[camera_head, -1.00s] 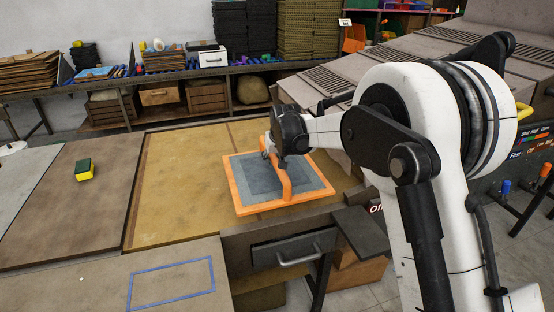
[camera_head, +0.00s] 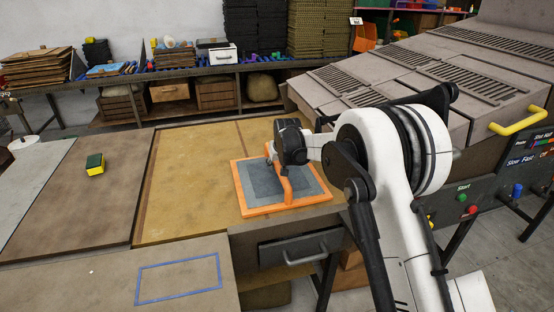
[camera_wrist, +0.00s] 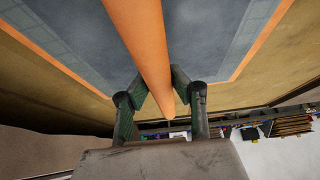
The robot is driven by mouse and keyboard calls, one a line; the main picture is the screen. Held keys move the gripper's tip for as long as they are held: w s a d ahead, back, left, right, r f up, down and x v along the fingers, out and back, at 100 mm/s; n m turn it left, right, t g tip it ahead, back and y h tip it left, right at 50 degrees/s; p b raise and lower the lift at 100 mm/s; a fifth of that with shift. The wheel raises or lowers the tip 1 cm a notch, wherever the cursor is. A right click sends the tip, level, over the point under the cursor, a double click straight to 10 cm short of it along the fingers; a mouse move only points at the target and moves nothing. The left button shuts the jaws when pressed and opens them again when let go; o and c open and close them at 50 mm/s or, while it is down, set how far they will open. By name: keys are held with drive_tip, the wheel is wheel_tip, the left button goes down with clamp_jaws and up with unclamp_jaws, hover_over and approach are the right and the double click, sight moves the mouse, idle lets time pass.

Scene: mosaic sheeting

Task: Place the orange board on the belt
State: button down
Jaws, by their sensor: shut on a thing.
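The orange board (camera_head: 262,211) is a flat orange-framed panel with a grey tiled face and a raised orange handle (camera_head: 286,187) across it. It is over the yellow-brown worktop, near the front edge; I cannot tell whether it rests there or is slightly raised. My gripper (camera_head: 271,155) is at the far end of the handle, partly hidden by my wrist. In the wrist view my gripper (camera_wrist: 160,88) is shut on the orange handle (camera_wrist: 140,40), one finger on each side, with the grey face (camera_wrist: 205,60) beyond. I cannot tell for sure which surface is the belt.
A grey slatted machine (camera_head: 385,82) with a yellow handle (camera_head: 517,121) and control panel stands right. A yellow-green sponge (camera_head: 95,164) lies on the left bench. A blue taped rectangle (camera_head: 180,279) marks the front bench. Shelving (camera_head: 150,81) lines the back. The yellow-brown worktop (camera_head: 190,190) left of the board is clear.

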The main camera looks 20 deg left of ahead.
drive_tip(key=shift+f, duration=0.15)
drive_tip(key=c, duration=1.6)
unclamp_jaws()
drive_tip(key=shift+o, duration=0.2)
drive_tip(key=v, duration=1.2)
